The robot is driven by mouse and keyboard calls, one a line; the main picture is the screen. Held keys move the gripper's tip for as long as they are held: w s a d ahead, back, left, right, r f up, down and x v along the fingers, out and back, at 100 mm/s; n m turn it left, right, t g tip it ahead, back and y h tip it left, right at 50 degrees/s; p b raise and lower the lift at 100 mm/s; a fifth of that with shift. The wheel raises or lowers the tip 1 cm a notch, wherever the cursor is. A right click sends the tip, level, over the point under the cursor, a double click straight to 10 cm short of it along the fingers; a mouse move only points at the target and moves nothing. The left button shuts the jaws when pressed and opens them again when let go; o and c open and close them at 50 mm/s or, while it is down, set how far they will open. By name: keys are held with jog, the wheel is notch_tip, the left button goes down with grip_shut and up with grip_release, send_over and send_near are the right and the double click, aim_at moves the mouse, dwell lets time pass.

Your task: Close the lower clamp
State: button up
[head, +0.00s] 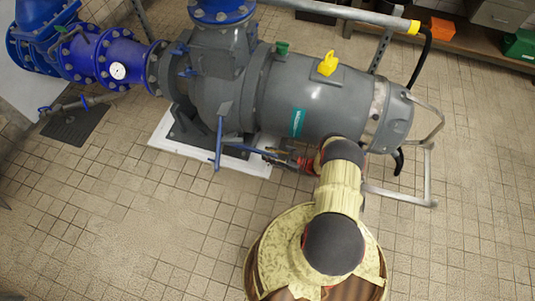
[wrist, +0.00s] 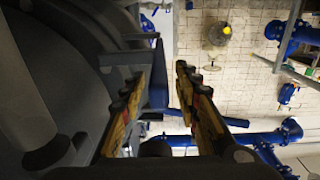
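Blue clamp levers sit on the grey pump housing (head: 212,100). One long blue lever (head: 218,142) hangs down at the housing's lower front. Another blue bar (head: 250,149) runs low from there to the right, towards my gripper (head: 282,157). I cannot tell for certain which one is the lower clamp's handle. In the wrist view my gripper (wrist: 160,78) is open, its two yellow-and-black fingers apart. A blue lever (wrist: 158,86) shows in the gap between the fingers, beyond or level with the tips; contact cannot be told.
The grey motor body (head: 315,103) with a yellow lifting eye (head: 327,64) lies right above my arm. A metal tube frame (head: 410,197) stands at its right end. Blue pipework (head: 95,57) is at upper left. The tiled floor (head: 120,220) at lower left is clear.

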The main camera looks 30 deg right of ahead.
jog(key=v, duration=1.1)
jog(key=shift+s+d, duration=0.15)
